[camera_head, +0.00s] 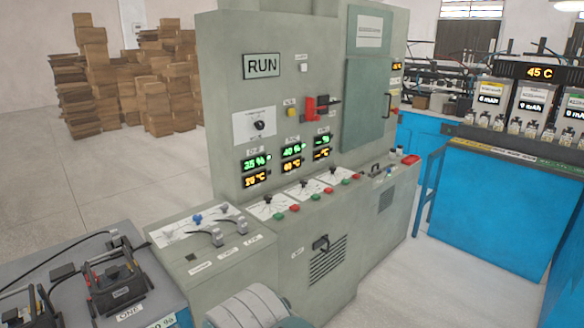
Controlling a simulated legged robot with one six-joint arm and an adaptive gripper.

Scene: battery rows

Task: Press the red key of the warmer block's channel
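The grey control cabinet (230,120) stands in the middle with a RUN display (262,66). Its front has three columns of readouts. The left temperature readout (256,180) shows a figure in the twenties or thereabouts, hard to read. The right temperature readout (322,154) is too small to read. Below, on the sloped ledge, are knobs and small keys, including a red key (295,208), another red key (328,190) and a third red key (355,176), with green keys beside them.
A battery rig with a 45 C display (540,72) stands above the blue bench (490,210) at right. A black device labelled ONE (120,290) sits at lower left. Cardboard boxes (155,90) are stacked behind. The floor (385,270) right of the cabinet is clear.

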